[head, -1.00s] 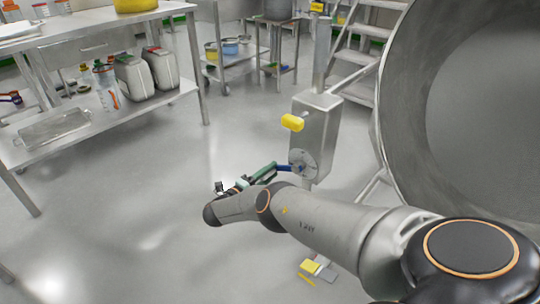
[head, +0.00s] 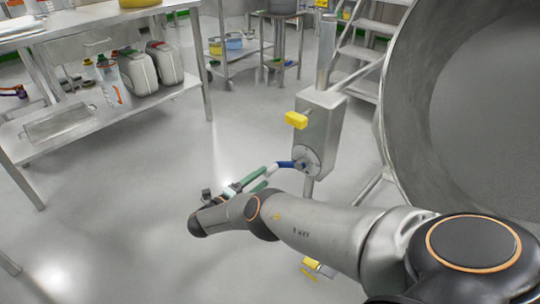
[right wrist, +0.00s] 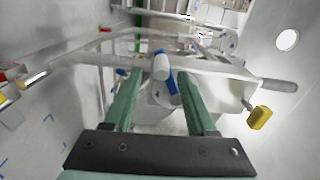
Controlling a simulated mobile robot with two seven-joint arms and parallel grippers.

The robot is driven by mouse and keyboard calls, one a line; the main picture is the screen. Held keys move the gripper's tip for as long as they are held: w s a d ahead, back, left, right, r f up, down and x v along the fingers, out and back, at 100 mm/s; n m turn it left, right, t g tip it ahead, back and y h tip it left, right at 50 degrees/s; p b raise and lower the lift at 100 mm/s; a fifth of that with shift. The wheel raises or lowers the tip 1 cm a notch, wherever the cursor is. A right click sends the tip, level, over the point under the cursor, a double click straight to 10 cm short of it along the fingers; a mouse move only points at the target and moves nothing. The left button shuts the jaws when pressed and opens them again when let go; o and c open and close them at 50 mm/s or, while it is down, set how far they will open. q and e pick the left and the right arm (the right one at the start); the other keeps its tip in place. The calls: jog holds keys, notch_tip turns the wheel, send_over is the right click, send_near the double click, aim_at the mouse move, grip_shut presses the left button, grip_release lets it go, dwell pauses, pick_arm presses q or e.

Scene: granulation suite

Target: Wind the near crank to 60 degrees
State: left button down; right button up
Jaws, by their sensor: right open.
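The near crank has a blue arm (head: 286,164) and a white grip (head: 271,169). It sits on a round grey dial plate on the lower front of a grey steel box (head: 321,125). In the head view the blue arm points left from the dial. My right gripper (head: 268,177) is open, with its green fingers beside the white grip. In the right wrist view the white grip (right wrist: 161,67) and blue arm (right wrist: 171,84) appear between the spread fingers (right wrist: 158,78). I cannot tell whether they touch the grip. The crank's angle cannot be read. My left gripper is not in view.
A yellow handle (head: 297,120) sticks out of the box above the crank. A large grey drum (head: 400,90) stands close on the right. A steel bench (head: 150,100) with containers is on the left. Open floor lies between bench and box.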

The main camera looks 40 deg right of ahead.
jog(key=a, duration=0.6)
jog(key=shift+s+a, duration=0.25)
jog(key=shift+s, duration=0.05)
jog(key=shift+f, duration=0.1)
